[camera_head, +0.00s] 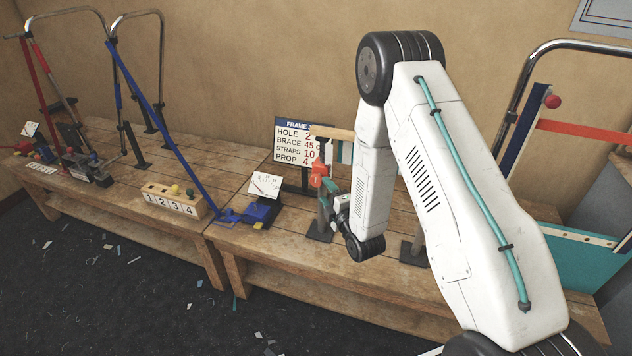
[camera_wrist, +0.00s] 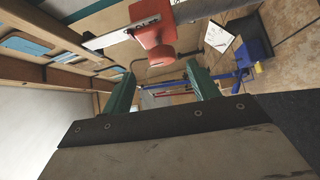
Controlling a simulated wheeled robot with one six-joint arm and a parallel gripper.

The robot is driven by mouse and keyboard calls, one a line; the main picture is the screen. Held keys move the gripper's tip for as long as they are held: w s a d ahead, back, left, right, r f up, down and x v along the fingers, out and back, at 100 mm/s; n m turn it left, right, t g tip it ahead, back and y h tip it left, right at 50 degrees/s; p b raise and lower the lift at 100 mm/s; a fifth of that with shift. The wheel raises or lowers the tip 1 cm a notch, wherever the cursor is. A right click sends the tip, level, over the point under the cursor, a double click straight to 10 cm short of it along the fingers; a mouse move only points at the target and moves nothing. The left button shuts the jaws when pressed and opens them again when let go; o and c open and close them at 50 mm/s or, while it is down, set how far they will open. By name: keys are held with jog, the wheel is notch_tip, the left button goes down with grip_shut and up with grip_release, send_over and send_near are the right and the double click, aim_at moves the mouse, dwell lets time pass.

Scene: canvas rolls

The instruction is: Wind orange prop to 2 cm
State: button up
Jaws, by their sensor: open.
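In the head view my arm hides much of the gripper. Any scale reading is too small to tell.
A blue clamp (camera_head: 262,211) and a white card (camera_head: 265,185) stand to the left. A numbered wooden block (camera_head: 172,201) is farther left. Scraps litter the dark floor (camera_head: 130,290).

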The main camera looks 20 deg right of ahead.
aim_at(318, 183)
jog(key=shift+w+a+f, duration=0.1)
jog(key=shift+f, duration=0.2)
jog(key=w, duration=0.4)
jog(key=w+a, duration=0.1)
jog(key=w, duration=0.2)
jog(key=shift+r, duration=0.2)
jog(key=shift+c, duration=0.3)
jog(key=c, duration=0.9)
